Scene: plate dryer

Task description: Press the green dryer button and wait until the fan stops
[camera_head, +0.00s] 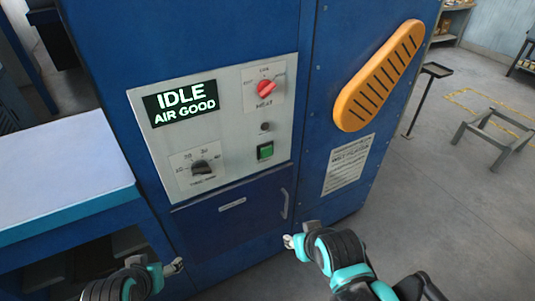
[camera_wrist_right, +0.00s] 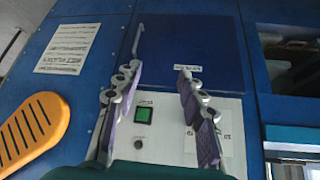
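The green button (camera_head: 265,151) is a square on the light control panel (camera_head: 226,158) of the blue dryer (camera_head: 180,35). The panel's display (camera_head: 181,104) reads "IDLE AIR GOOD". In the right wrist view, which is upside down, the green button (camera_wrist_right: 144,115) shows between the two fingers. My right gripper (camera_wrist_right: 160,85) is open and empty, apart from the panel. In the head view my right gripper (camera_head: 291,242) is below and right of the button. My left gripper (camera_head: 174,266) is low at the left; its finger opening is unclear.
A red heat knob (camera_head: 266,88) and a black timer knob (camera_head: 200,167) sit on the panel. An orange slotted cover (camera_head: 381,75) juts out at right. A blue-edged table (camera_head: 60,180) stands at left. Floor at right is mostly clear, with a grey stand (camera_head: 490,140).

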